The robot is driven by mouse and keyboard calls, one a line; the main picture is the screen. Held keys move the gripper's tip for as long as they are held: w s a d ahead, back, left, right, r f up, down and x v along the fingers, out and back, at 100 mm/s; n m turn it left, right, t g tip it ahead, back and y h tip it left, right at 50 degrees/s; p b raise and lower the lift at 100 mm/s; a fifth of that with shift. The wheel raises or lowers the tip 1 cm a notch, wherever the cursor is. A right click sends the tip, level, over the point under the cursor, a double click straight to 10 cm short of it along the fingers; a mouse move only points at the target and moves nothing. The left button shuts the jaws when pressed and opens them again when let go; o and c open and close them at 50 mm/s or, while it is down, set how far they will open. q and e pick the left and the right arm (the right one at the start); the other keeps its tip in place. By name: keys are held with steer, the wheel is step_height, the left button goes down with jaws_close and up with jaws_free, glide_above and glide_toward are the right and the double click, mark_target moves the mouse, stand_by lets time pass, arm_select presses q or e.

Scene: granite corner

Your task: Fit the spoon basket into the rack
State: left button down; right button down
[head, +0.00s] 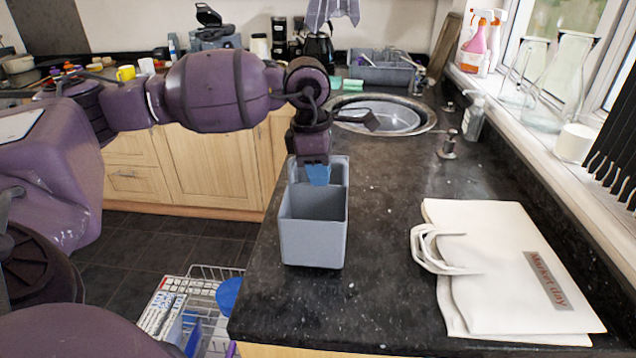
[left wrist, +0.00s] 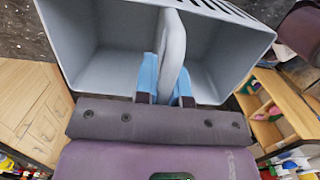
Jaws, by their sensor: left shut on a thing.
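The spoon basket (head: 312,230) is a grey, open-topped box with two compartments, upright over the near left part of the dark counter. I cannot tell whether its base touches the counter. My left gripper (head: 317,174) reaches down to it from behind, its blue fingers shut on the middle divider or handle. In the left wrist view the fingers (left wrist: 166,82) sit on both sides of the basket's rounded centre handle (left wrist: 172,45). Both compartments look empty there. The white wire rack (head: 215,272) is low at the left, beside the counter's end, partly cut off by my body. My right gripper does not show.
A cream bag (head: 510,270) lies on the counter (head: 385,250) at the right. A round sink (head: 385,115), a tap and a soap bottle (head: 473,118) are farther back. A blue round item (head: 229,295) and other things sit in the rack. Counter between basket and bag is clear.

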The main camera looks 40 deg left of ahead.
arm_select(q)
step_height(320, 180, up, 19)
steer(key=p, duration=0.1)
steer(key=shift+s, duration=0.1)
